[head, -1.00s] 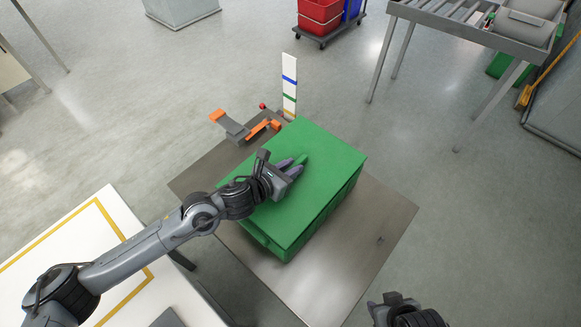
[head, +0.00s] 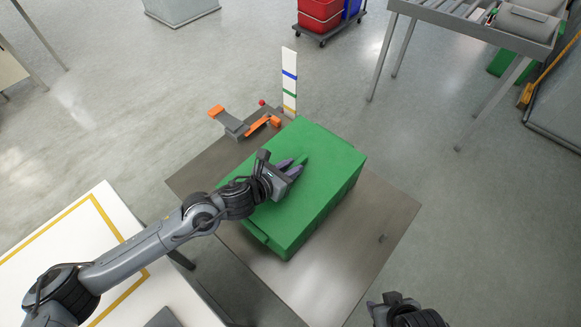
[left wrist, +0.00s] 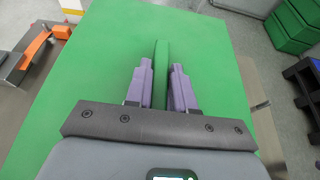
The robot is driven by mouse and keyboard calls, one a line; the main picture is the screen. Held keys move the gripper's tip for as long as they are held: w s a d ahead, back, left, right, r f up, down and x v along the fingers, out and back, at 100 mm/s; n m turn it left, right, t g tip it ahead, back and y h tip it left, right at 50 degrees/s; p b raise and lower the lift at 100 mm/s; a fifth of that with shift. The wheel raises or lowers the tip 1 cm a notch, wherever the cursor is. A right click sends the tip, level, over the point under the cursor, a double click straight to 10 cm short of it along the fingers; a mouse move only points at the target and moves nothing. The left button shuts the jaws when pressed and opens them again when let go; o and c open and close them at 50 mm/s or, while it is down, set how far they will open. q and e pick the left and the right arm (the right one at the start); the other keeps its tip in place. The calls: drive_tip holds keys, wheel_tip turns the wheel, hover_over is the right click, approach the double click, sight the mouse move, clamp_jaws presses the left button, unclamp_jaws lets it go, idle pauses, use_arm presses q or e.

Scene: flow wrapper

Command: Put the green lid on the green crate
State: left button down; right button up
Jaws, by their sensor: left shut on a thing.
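The green lid (head: 318,154) lies over the top of the green crate (head: 318,213) on the metal table in the head view. The lid looks flat and roughly lined up with the crate's edges; whether it is fully seated I cannot tell. My left gripper (head: 294,167) is above the lid, its purple fingers on either side of the lid's upright green handle. In the left wrist view the lid (left wrist: 213,60) fills the middle, and my left gripper (left wrist: 161,85) is shut on the handle. My right gripper (head: 380,306) is at the bottom edge, partly cut off, its fingers unclear.
An orange and grey tool (head: 232,122) and a white striped post (head: 289,82) stand at the table's far corner. A white table (head: 60,240) with a yellow outline is at left.

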idle(0.3)
use_arm(q)
drive_tip(key=c, duration=0.9)
unclamp_jaws()
drive_tip(key=shift+f, duration=0.1)
drive_tip(key=p+v, duration=0.2)
drive_tip(key=v, duration=0.8)
drive_tip(key=shift+s+a+p, duration=0.25)
drive_tip(key=shift+s+p, duration=0.05)
drive_tip(key=shift+p, duration=0.05)
